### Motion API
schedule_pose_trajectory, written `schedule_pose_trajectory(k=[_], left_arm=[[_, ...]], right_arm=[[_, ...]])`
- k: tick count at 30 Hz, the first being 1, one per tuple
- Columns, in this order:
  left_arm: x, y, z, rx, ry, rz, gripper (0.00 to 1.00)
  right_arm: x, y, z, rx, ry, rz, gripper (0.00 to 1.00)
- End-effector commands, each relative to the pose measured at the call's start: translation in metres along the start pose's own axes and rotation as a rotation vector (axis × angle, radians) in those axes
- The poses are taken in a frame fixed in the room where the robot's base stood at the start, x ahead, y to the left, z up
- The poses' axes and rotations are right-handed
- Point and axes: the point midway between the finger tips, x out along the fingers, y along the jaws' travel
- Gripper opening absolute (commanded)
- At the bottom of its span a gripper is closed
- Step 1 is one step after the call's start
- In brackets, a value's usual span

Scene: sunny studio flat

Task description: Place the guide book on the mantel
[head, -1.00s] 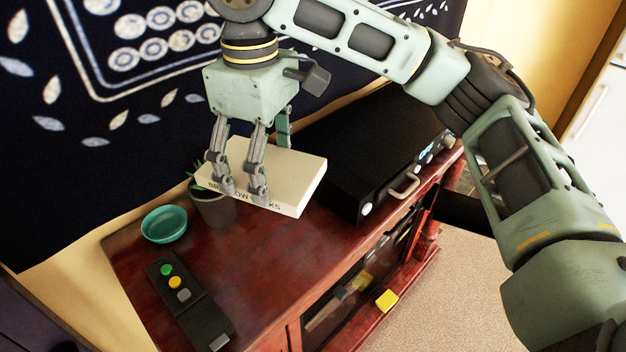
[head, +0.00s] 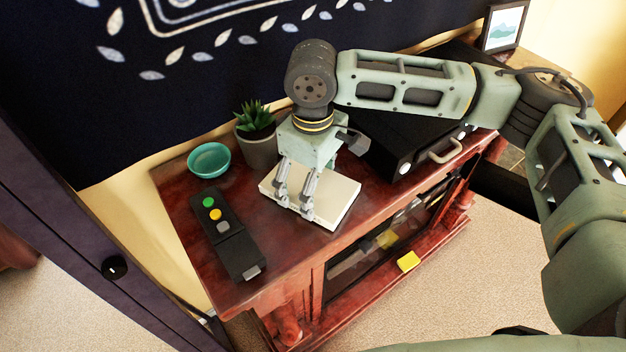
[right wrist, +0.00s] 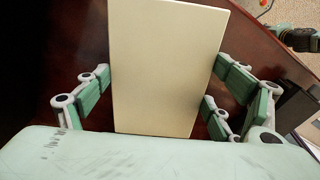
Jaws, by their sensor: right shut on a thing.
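The guide book (head: 336,198) is a thick cream block in the head view, lying flat at or just above the dark red wooden mantel (head: 285,252); I cannot tell whether it touches. My right gripper (head: 294,200) comes down on it from above and is shut on it. In the right wrist view the book (right wrist: 165,65) sits between the fingers of my right gripper (right wrist: 165,95), with the dark red wood below. My left gripper is not in view.
A potted plant (head: 258,145) stands behind the book and a black box with a handle (head: 402,140) to its right. A teal bowl (head: 209,159) and a black remote with coloured buttons (head: 226,232) lie left. A picture frame (head: 503,27) stands far right. Wood in front of the remote is bare.

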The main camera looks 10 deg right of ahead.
Motion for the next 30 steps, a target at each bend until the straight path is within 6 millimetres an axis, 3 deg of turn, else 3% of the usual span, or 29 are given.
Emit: schedule_pose_trajectory(k=[13, 14, 15, 18, 30], left_arm=[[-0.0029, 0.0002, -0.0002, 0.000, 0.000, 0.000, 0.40], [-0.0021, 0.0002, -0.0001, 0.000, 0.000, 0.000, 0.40], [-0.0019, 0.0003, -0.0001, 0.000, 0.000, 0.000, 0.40], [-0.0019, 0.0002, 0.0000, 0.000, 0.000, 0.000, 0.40], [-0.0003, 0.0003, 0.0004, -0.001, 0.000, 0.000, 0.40]], right_arm=[[0.0072, 0.0002, -0.0003, 0.000, 0.002, 0.001, 0.53], [0.0076, 0.0003, -0.0003, 0.000, 0.001, 0.001, 0.88], [0.0075, 0.0003, -0.0003, 0.000, 0.002, 0.001, 0.92], [0.0075, 0.0003, -0.0003, 0.000, 0.001, 0.001, 1.00], [0.0057, 0.0005, -0.0006, 0.000, 0.002, 0.002, 1.00]])
